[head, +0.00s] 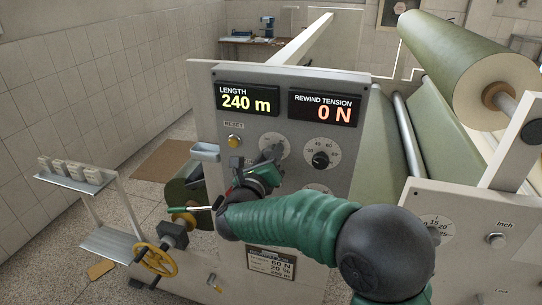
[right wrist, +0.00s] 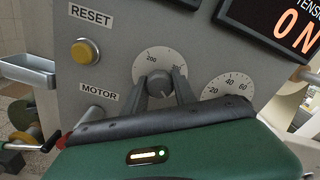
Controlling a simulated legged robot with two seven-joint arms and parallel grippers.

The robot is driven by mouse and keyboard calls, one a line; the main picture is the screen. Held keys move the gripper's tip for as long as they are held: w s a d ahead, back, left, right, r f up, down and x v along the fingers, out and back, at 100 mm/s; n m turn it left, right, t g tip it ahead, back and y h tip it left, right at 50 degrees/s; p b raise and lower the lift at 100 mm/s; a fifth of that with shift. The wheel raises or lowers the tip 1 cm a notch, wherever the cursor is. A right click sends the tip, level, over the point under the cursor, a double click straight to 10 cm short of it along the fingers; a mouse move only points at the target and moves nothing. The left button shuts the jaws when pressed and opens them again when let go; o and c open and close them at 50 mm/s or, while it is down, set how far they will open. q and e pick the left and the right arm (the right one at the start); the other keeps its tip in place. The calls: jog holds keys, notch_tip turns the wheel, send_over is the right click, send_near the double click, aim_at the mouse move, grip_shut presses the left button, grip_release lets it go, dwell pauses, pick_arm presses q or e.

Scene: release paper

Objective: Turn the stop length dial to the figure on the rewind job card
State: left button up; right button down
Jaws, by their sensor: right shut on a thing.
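The dial under the LENGTH display (head: 247,100) is a pale round scale (right wrist: 152,59) marked 200 and 300, with a grey knob (right wrist: 159,84). My right gripper (head: 270,160) is shut on this knob, one finger on each side; the fingers also show in the right wrist view (right wrist: 161,92). The gripper hides the lower part of the scale. The LENGTH display reads 240 m. The job card (head: 270,262) is low on the panel, partly hidden by my right arm; 60 N and 20 % show, but its length figure cannot be made out. My left gripper is not in view.
The REWIND TENSION display (head: 325,108) reads 0 N, above a second dial with a black knob (head: 320,159). A yellow RESET button (right wrist: 85,51) and a MOTOR label (right wrist: 98,92) are left of the gripped dial. A yellow handwheel (head: 156,260) stands lower left.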

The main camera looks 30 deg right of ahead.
jog(key=n+b, duration=0.1)
jog(key=n, duration=0.2)
jog(key=shift+a, duration=0.15)
jog(key=n, duration=0.3)
jog(key=shift+b, duration=0.3)
jog(key=n, duration=0.2)
jog(key=shift+n, duration=0.4)
jog(key=n+p, duration=0.1)
jog(key=n, duration=0.2)
jog(key=shift+f+n, duration=0.1)
jog(key=shift+n, duration=0.2)
jog(key=n+p, duration=0.1)
jog(key=n, duration=0.1)
jog(key=shift+n, duration=0.4)
jog(key=n+p, duration=0.2)
jog(key=n, duration=0.1)
jog(key=shift+a+f+n, duration=0.1)
jog(key=shift+f+n, duration=0.05)
jog(key=shift+n, duration=0.15)
jog(key=n+p, duration=0.2)
jog(key=n, duration=0.2)
jog(key=shift+p, duration=0.3)
jog(key=shift+f+n+p, duration=0.1)
jog(key=shift+n+p, duration=0.65)
jog(key=shift+n, duration=0.55)
jog(key=shift+f, duration=0.1)
